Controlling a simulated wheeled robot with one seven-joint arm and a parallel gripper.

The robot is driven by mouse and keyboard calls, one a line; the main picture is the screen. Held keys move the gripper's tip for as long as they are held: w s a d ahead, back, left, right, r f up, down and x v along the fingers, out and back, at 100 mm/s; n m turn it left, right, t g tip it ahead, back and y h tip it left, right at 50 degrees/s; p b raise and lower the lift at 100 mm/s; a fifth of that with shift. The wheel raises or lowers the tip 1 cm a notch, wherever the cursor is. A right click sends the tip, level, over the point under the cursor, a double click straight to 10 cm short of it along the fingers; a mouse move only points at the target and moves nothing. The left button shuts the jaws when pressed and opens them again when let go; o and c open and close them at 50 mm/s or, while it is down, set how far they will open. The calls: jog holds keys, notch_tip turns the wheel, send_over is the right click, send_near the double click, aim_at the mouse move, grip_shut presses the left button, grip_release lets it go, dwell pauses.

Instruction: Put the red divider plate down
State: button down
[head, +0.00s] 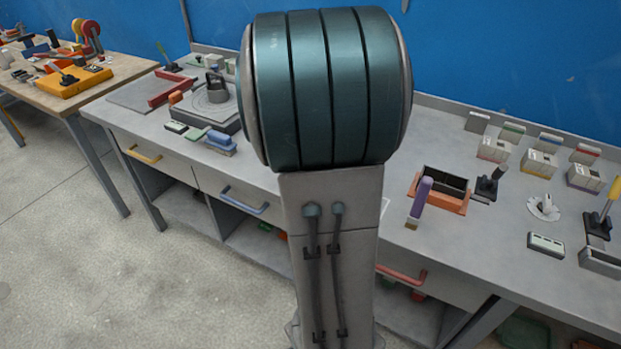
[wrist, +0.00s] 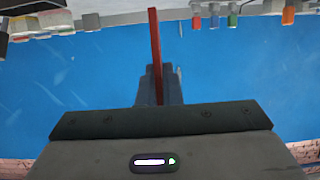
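The red divider plate (wrist: 155,45) shows edge-on in the wrist view as a thin upright strip. My gripper (wrist: 161,88) is shut on it, with the dark fingers close around its lower part in the picture. The plate's upper end in the picture overlaps the grey bench edge; I cannot tell whether it touches anything. In the head view my own arm blocks the middle, and neither my gripper nor the held plate can be made out.
The long grey bench (head: 508,233) carries an orange-edged dark box (head: 428,199), a purple-handled brush (head: 421,199), small boxes (head: 539,163) and a white-and-green block (head: 546,245). A red bar (head: 172,89) lies at its left. A wooden table (head: 48,100) stands beyond.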

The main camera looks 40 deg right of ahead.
jog(key=shift+w+a+f, duration=0.65)
jog(key=shift+w+f, duration=1.05)
jog(key=shift+f, duration=0.1)
jog(key=shift+w+a+f, duration=0.65)
jog(key=shift+w+f, duration=1)
jog(key=shift+f, duration=0.15)
jog(key=shift+w+a+f, duration=0.65)
jog(key=shift+w+f, duration=1.05)
jog(key=shift+f, duration=0.1)
jog(key=shift+f, duration=0.1)
jog(key=shift+f+b, duration=0.15)
jog(key=shift+b, duration=0.15)
jog(key=c, duration=1.6)
grip_release()
